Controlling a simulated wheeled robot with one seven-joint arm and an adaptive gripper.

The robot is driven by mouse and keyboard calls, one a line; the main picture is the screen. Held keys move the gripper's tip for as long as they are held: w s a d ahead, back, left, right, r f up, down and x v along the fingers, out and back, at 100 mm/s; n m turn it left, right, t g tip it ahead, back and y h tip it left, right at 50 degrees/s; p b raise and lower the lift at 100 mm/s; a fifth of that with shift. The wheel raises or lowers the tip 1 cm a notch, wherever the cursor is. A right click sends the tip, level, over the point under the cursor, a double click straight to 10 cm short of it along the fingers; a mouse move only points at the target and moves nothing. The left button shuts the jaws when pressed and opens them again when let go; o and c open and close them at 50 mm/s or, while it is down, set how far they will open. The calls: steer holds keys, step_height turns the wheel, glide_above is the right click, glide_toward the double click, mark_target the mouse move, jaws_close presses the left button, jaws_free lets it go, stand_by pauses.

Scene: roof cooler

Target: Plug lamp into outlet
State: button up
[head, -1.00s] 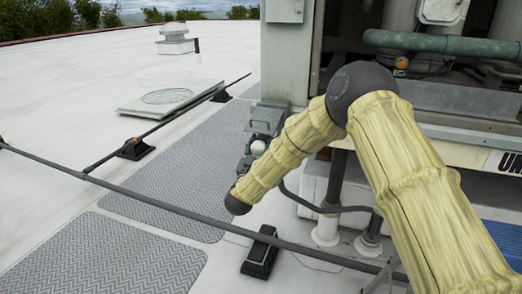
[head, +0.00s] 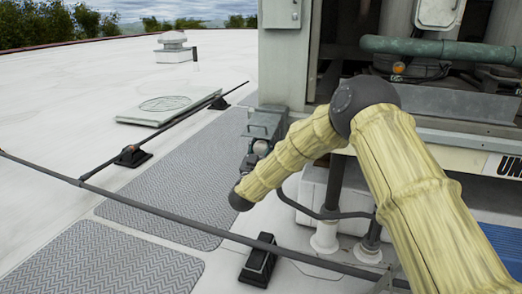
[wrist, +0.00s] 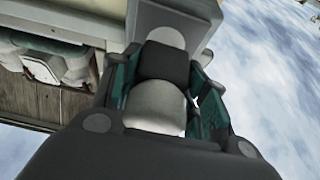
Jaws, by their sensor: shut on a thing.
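The lamp (wrist: 155,105) has a pale rounded body and a dark collar. In the wrist view it sits between the teal fingers of my gripper (wrist: 163,68), which is shut on it. In the head view a pale round part of the lamp (head: 261,148) shows just below the grey outlet box (head: 265,122) on the cabinet's corner.
The large rooftop cooler cabinet (head: 288,68) stands close on the right, with a green pipe (head: 440,50). A dark pipe (head: 150,212) on black supports (head: 258,262) runs low across the front. Grey walkway mats (head: 185,190) and open white roof lie left.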

steer(key=shift+w+d, duration=0.2)
steer(key=shift+w, duration=0.4)
steer(key=shift+p, duration=0.3)
stand_by(2.3)
steer(key=shift+w+d, duration=0.15)
steer(key=shift+w, duration=0.35)
steer(key=o, duration=1)
steer(key=shift+f, duration=0.1)
steer(key=v, duration=1.2)
